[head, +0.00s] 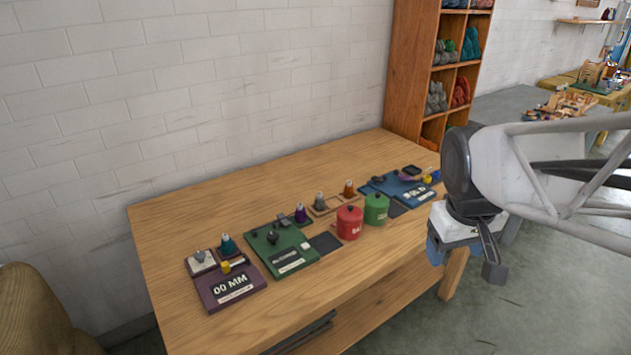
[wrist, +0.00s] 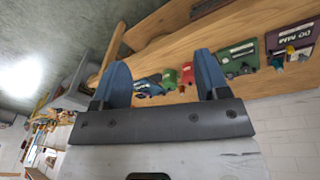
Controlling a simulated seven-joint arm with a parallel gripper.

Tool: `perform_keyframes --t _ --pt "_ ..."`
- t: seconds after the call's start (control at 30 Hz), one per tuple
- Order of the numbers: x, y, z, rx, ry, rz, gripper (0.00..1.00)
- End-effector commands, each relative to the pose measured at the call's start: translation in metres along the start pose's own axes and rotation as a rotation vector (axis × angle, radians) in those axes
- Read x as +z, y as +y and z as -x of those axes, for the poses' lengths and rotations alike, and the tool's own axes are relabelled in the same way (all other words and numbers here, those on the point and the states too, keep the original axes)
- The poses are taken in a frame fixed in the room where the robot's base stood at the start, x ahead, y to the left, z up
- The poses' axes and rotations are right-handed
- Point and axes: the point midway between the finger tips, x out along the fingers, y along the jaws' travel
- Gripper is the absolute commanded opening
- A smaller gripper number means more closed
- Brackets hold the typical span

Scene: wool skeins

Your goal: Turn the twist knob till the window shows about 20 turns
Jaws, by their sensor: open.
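Three panels with display windows lie on the wooden table: a purple one (head: 214,302) reading "00 MM", a green one (head: 262,262) and a blue one (head: 368,190). The green panel carries a dark knob (head: 273,237), and the blue panel has a dark raised part (head: 378,179). The lettering on the green and blue panels is too small to read, so I cannot tell which one counts turns. My gripper (head: 465,258) is open and empty, off the table's right front side, apart from every panel. Its two blue fingers (wrist: 162,72) show spread in the wrist view.
A red canister (head: 349,223) and a green canister (head: 376,208) stand between the green and blue panels. Small coloured cones (head: 300,214) stand along the back. The table's front strip (head: 330,291) is bare. A shelf of skeins (head: 410,70) stands behind.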

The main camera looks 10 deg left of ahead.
Motion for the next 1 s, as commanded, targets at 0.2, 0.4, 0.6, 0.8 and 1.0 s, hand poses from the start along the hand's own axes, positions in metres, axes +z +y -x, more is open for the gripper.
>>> perform_keyframes --t 0.2,0.4,0.6,0.8,1.0 --pt "-0.050 -0.010 -0.008 0.012 -0.031 0.155 0.68" --pt "-0.095 -0.023 -0.018 0.024 -0.057 0.297 0.68" --pt "-0.139 -0.042 -0.031 0.035 -0.084 0.440 0.68" --pt "-0.182 -0.064 -0.049 0.046 -0.110 0.583 0.68" --pt "-0.223 -0.092 -0.070 0.057 -0.138 0.726 0.68"
